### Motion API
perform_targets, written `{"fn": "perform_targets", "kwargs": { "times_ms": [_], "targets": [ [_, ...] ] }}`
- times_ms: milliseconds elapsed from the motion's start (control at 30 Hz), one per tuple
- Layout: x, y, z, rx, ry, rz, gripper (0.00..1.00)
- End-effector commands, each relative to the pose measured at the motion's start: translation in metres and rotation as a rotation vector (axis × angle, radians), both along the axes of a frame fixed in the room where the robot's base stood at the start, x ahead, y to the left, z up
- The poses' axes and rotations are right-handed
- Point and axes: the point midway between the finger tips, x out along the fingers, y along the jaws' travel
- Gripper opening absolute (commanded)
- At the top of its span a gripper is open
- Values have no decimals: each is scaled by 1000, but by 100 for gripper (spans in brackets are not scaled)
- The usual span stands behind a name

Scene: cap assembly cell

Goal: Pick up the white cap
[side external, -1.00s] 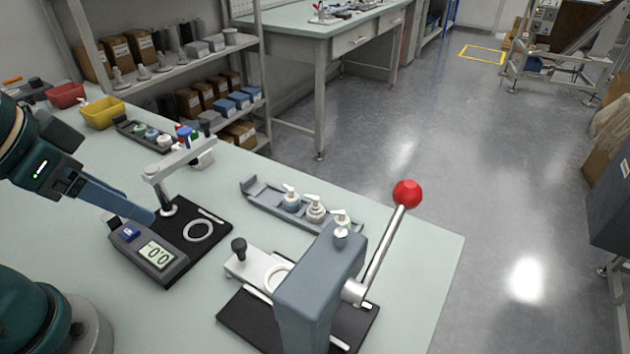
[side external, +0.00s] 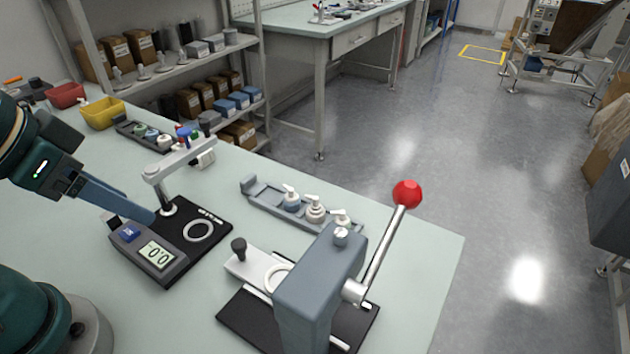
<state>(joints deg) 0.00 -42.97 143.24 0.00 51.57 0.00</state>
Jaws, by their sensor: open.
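A small white cap (side external: 164,141) seems to sit at the right end of a dark tray (side external: 124,127) at the back left, beside other small caps. It is too small to make out in detail. My gripper (side external: 140,211) is at the left, above the meter with the digital display (side external: 158,255), nearer the camera than the dark tray and apart from the cap. It is open, and nothing shows between its fingers. One finger is largely hidden.
A black stand with a post and a grey arm (side external: 180,160) rises between my gripper and the right side. A grey tray (side external: 262,207) holds several pump-topped pieces. A press (side external: 318,285) with a red-knobbed lever (side external: 407,194) stands in front. Yellow (side external: 103,114) and red (side external: 67,96) bins stand behind.

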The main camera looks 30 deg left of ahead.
Motion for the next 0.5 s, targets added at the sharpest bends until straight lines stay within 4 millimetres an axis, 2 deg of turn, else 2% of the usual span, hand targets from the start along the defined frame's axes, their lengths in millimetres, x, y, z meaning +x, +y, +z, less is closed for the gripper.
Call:
{"fn": "perform_targets", "kwargs": {
  "times_ms": [100,133,167,500],
  "targets": [
    [0,0,0,0,0,0,59],
    [0,0,0,0,0,0,71],
    [0,0,0,0,0,0,76],
    [0,0,0,7,0,-13,76]
  ]
}}
